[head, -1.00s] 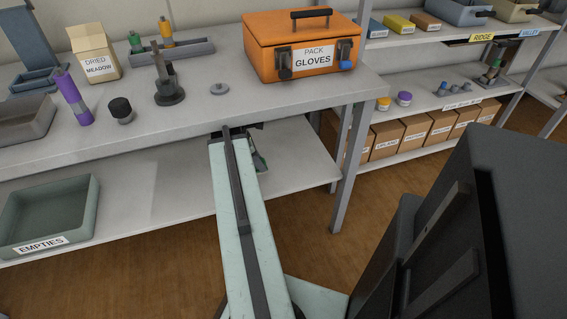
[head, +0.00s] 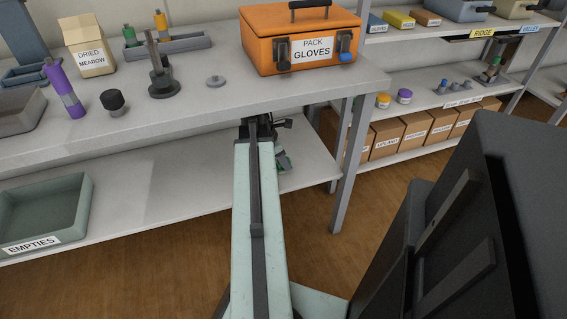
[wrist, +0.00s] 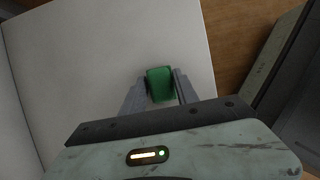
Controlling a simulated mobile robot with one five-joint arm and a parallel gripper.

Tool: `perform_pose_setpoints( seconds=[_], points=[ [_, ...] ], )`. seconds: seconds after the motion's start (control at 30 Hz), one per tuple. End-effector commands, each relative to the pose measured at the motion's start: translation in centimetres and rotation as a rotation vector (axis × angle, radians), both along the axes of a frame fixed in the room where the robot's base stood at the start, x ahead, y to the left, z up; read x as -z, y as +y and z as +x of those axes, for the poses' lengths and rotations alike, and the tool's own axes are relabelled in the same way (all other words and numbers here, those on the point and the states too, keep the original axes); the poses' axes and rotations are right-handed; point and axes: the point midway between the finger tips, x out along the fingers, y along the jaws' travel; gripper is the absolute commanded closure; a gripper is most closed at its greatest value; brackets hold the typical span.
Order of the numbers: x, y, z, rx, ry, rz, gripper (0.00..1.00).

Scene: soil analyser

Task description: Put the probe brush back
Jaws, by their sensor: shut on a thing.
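My gripper (wrist: 160,82) is shut on a green thing (wrist: 162,86) in the wrist view, held between the two grey fingers. Only its green end shows clearly, so I cannot tell for certain that it is the probe brush. In the head view, a small green and grey part (head: 283,161) shows at the far end of my arm, below the front edge of the bench (head: 200,118). My arm hides much of the gripper there. Under the held thing, the wrist view shows a pale flat surface (wrist: 70,70) and brown floor beyond its edge.
An orange case (head: 258,42) labelled PACK GLOVES stands on the bench. A dark stand (head: 162,88), a black-topped jar (head: 113,103), a purple cylinder (head: 64,90) and a small disc (head: 215,82) stand left of it. An EMPTIES tray (head: 75,205) sits on the lower shelf. A bench leg (head: 346,150) is right.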

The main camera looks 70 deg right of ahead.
Motion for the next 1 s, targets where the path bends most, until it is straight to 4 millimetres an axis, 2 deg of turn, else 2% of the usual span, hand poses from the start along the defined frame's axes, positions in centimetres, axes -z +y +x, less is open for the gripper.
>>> perform_pose_setpoints(
  seconds=[0.13, 0.17, 0.2, 0.23, 0.57, 0.67, 0.77, 0.87, 0.93, 1.0],
  points=[
    [0.2, 0.0, 0.1, 0.000, -0.001, 0.001, 0.97],
    [0.1, 0.0, 0.1, 0.000, -0.001, 0.001, 0.59],
    [0.0, 0.0, 0.1, 0.000, -0.001, 0.001, 0.48],
    [0.0, 0.0, 0.1, -0.001, -0.001, 0.001, 0.43],
    [-0.3, 0.0, 0.1, -0.001, -0.001, 0.000, 0.43],
    [-1.5, 0.3, 0.4, -0.002, -0.001, 0.001, 0.43],
    [-3.7, 0.7, 1.0, -0.002, -0.001, 0.001, 0.43],
    [-6.1, 1.3, 1.7, -0.004, 0.000, 0.001, 0.43],
    [-4.9, 2.6, 3.4, -0.008, 0.000, 0.002, 0.43],
    [-4.8, 3.8, 5.1, -0.009, -0.001, 0.001, 0.43]
  ],
)
